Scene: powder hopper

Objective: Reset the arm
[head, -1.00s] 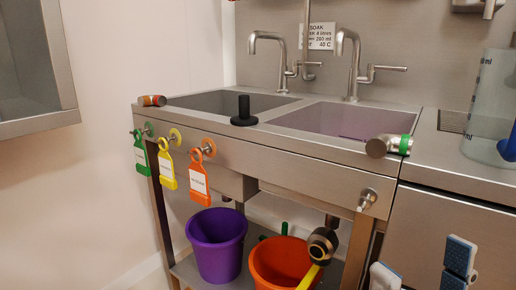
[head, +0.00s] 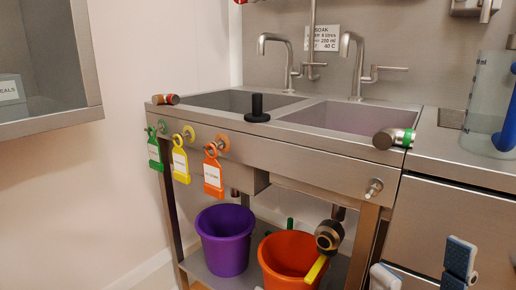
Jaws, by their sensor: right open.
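My right gripper (head: 424,274) is at the bottom right edge of the head view, with its two blue-padded fingers spread wide apart. Nothing shows between the fingers. It is in front of the steel cabinet front to the right of the sink unit, and it appears clear of it. Most of the gripper and its arm are cut off by the bottom of the picture. My left gripper is not in view.
A steel double sink (head: 300,142) has a black plunger-like object (head: 257,111) on its divider. Green, yellow (head: 181,163) and orange tags hang at its front. Below stand a purple bucket (head: 225,242) and an orange bucket (head: 287,262). A clear jug (head: 486,110) stands at right.

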